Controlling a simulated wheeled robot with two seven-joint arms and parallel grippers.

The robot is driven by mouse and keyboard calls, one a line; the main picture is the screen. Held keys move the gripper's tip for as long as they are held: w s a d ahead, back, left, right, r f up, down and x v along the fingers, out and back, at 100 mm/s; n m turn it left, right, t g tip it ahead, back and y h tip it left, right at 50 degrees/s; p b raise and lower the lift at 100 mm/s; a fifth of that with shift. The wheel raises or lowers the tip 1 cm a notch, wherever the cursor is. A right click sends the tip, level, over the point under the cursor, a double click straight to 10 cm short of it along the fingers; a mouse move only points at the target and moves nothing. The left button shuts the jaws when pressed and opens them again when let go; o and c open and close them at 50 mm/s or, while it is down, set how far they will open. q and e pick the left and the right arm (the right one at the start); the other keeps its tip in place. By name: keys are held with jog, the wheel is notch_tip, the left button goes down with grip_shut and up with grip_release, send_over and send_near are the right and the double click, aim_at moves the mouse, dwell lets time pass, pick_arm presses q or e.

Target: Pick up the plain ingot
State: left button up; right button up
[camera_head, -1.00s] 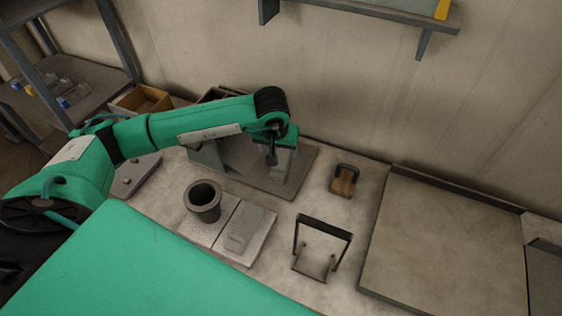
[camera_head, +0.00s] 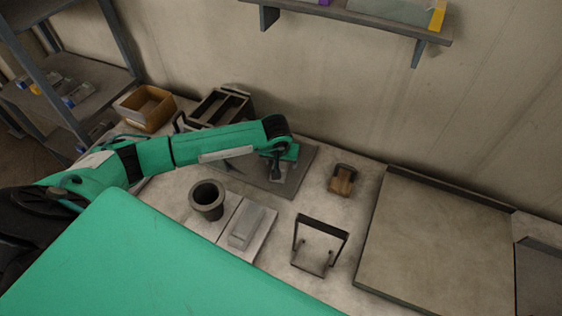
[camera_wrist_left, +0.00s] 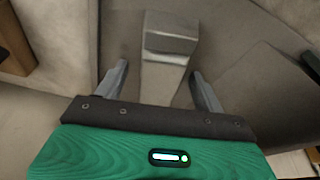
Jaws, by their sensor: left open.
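My left gripper (camera_head: 277,172) is open and low over a dark grey plate (camera_head: 297,172) at the back of the bench. In the left wrist view, the open left gripper (camera_wrist_left: 161,85) has one finger on each side of a plain grey block (camera_wrist_left: 170,38), which looks like the plain ingot. The block lies ahead of and between the fingertips, with no visible contact. In the head view the gripper mostly hides it. Another grey ingot-shaped block (camera_head: 247,227) lies on a pale slab in front. My right gripper is not in view.
A dark crucible (camera_head: 207,199) stands left of the pale slab. A black frame-like handle (camera_head: 320,240) and a small brown-topped block (camera_head: 342,180) are to the right. A large raised-edge tray (camera_head: 435,240) fills the right side. Boxes (camera_head: 147,107) stand at the back left.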

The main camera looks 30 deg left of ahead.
pick_arm(q)
jog(key=c, duration=1.4)
jog(key=shift+w+r, duration=0.1)
